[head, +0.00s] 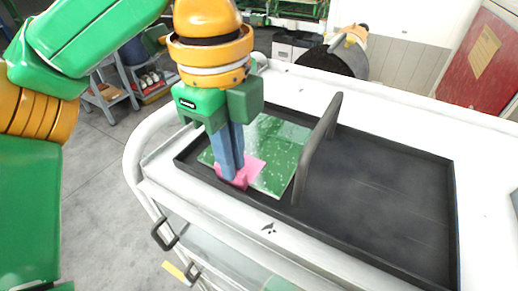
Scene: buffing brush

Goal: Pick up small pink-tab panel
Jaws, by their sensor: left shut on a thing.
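The panel (274,148) is a flat green speckled plate with a pink tab (256,167) at its near left edge. It lies in the left part of the black tray (400,250). My left gripper (235,180) points down over the tray and is shut on the pink tab. Its blue fingers hide part of the tab and panel. I cannot tell whether the panel is lifted off the tray floor. My right gripper is not in view.
A dark upright divider (318,145) stands in the tray just right of the panel. The tray's right part is empty. The tray sits on a white cart (150,165) with a rounded rail. Shelves (108,98) and a red door (482,60) stand behind.

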